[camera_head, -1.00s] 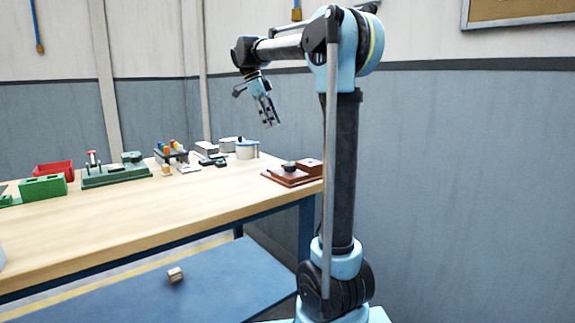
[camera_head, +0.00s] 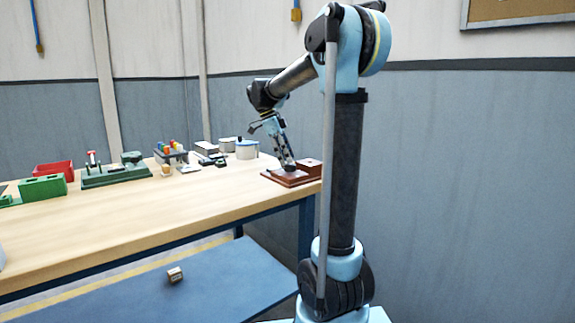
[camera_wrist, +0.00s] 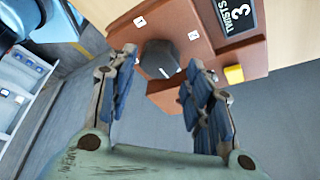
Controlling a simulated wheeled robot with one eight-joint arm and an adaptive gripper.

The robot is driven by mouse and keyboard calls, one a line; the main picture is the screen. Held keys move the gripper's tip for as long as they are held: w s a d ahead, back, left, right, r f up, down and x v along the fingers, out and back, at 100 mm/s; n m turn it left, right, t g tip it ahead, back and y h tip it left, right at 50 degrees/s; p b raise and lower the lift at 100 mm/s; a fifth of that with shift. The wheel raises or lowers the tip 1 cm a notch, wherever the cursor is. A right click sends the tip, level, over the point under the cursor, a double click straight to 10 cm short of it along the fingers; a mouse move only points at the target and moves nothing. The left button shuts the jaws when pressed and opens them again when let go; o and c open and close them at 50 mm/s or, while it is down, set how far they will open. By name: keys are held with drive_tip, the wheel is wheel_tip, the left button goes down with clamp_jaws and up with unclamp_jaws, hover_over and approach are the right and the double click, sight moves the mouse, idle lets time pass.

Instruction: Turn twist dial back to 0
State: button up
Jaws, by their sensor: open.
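The twist dial is a dark knob (camera_wrist: 160,60) with a white pointer mark, on a reddish-brown box (camera_wrist: 202,18) in the wrist view. Small white labels sit on the box around the knob. A black sign on it reads "TWISTS 3". In the head view the brown box (camera_head: 272,176) is at the right end of the table. My gripper (camera_wrist: 160,72) is open, its fingers on either side of the knob in the wrist view. I cannot tell whether they touch it. In the head view my gripper (camera_head: 288,165) points down at the box and hides much of the knob.
A yellow block-like part (camera_wrist: 234,74) is on the brown box. White pots (camera_head: 246,150), a rack with coloured tops (camera_head: 171,152), a green fixture (camera_head: 115,175) and a red bin (camera_head: 53,170) stand along the table's far side. The table front (camera_head: 150,212) is clear.

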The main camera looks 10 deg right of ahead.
sight(289, 165)
drive_tip(key=shift+x, duration=1.5)
drive_tip(key=c, duration=0.8)
drive_tip(key=shift+o, duration=0.2)
drive_tip(key=shift+n, duration=0.3)
